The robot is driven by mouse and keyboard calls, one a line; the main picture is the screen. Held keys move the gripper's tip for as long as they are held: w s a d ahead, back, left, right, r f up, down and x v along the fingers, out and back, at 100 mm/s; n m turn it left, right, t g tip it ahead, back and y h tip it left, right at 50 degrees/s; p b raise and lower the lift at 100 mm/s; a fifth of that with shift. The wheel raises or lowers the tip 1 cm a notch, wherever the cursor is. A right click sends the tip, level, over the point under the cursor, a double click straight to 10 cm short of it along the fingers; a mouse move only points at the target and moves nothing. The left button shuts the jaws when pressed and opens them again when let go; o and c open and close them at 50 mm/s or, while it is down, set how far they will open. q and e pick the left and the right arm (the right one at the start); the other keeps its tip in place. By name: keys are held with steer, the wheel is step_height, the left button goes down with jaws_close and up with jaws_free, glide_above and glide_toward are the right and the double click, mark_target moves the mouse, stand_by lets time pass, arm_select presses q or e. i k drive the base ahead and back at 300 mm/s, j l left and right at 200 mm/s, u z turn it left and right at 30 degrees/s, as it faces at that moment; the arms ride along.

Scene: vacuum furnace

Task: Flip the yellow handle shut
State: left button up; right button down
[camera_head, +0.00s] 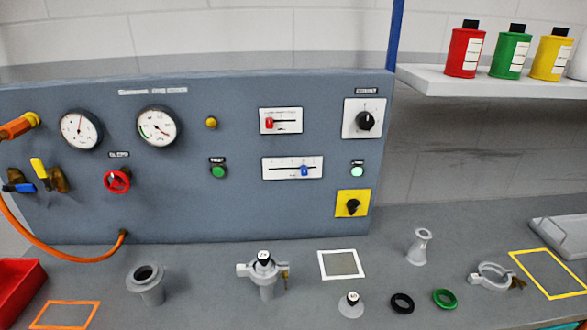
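The yellow handle (40,171) is a lever on a brass valve (59,180) at the left end of the grey panel. It points up from the valve, leaning a little left. A blue handle (18,188) on another brass valve lies roughly level just left of it. Neither of my grippers is in view, so nothing is seen touching the yellow handle.
An orange fitting (18,126) sticks out above the valves, and an orange hose (68,252) curves below them. A red knob (117,181) is to the right. A red bin (18,285) and several metal parts stand on the bench (200,280).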

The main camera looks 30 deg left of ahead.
mark_target(38, 164)
steer(key=u, duration=2.35)
steer(key=j+u, duration=0.1)
steer(key=u, duration=0.15)
steer(key=i+j+u, duration=0.1)
steer(key=u, duration=0.2)
